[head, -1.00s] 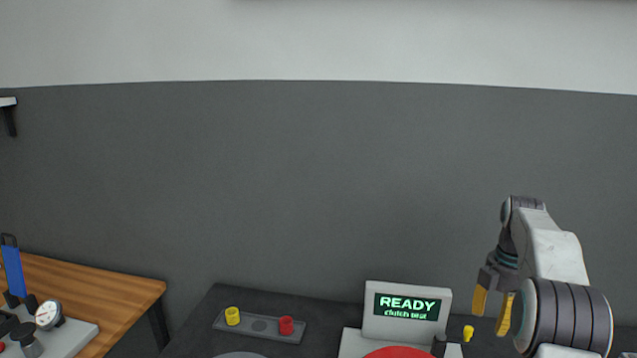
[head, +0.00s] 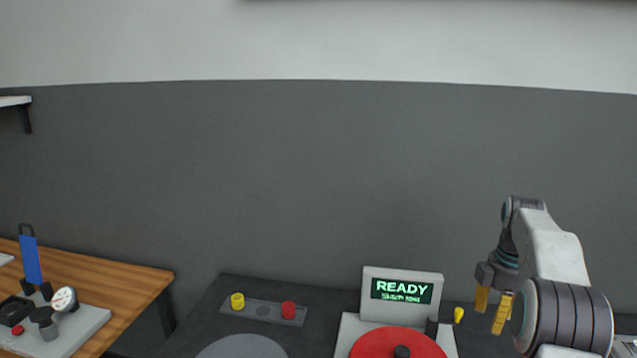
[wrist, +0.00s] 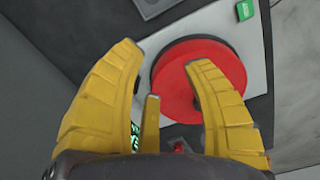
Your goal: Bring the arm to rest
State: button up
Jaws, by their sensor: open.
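My gripper (head: 492,309) is at the right in the head view. Its yellow fingers hang downward, apart and empty, beside the arm's large dark joint. In the wrist view my gripper (wrist: 168,85) shows yellow fingers spread wide, with nothing between their tips. Beyond them is the red disc (wrist: 197,80) of the dyno unit, partly hidden by the fingers. My arm is bent, its white link (head: 557,250) rising above the joint.
The dyno's screen (head: 402,290) reads READY, behind the red disc (head: 385,344). A tray (head: 263,309) holds a yellow cylinder (head: 237,301) and a red one (head: 288,310). A wooden bench (head: 130,290) at left carries a gauge device (head: 60,325).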

notch_tip(320, 180, down, 7)
jog(key=m, duration=1.1)
jog(key=s+a+f+m, duration=0.2)
jog(key=s+a+m, duration=0.2)
jog(key=s, duration=0.4)
jog(key=s+a+r, duration=0.3)
jog(key=s+a, duration=0.3)
jog(key=s, duration=0.4)
jog(key=s+a+r, duration=0.3)
jog(key=s+a, duration=0.3)
jog(key=s, duration=0.4)
jog(key=s+a+r+n+t, duration=0.2)
jog(key=a+r+t, duration=0.1)
jog(key=r+t, duration=0.1)
jog(key=shift+s+a+r, duration=0.15)
jog(key=shift+a+r, duration=0.2)
jog(key=shift+r, duration=0.4)
